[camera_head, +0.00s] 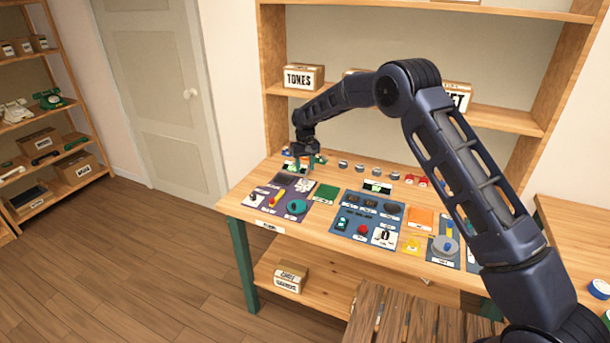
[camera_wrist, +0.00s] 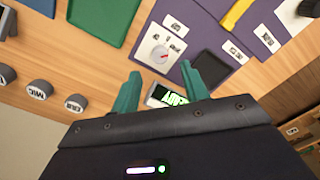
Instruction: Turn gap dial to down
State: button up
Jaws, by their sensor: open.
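A white square plate with a small round dial and a red pointer (camera_wrist: 159,54) lies on the purple panel in the wrist view, just beyond my fingertips. It shows small in the head view (camera_head: 304,185). Its labels are too small to read, so I cannot tell whether it is the gap dial. Another white dial (camera_head: 253,199) sits at the panel's left end. My gripper (camera_wrist: 160,74) is open, its two teal fingers apart and empty. A lit green display (camera_wrist: 166,97) shows between the fingers. In the head view my gripper (camera_head: 303,165) hangs over the back left of the table.
A yellow lever (camera_wrist: 236,13) and a green panel (camera_wrist: 104,18) flank the dial plate. Several grey round knobs (camera_wrist: 39,89) stand along the table's back. More panels (camera_head: 366,220) fill the table's middle. A shelf with a "TONES" box (camera_head: 304,77) rises behind.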

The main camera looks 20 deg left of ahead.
aim_at(305, 179)
jog(key=shift+r, duration=2.6)
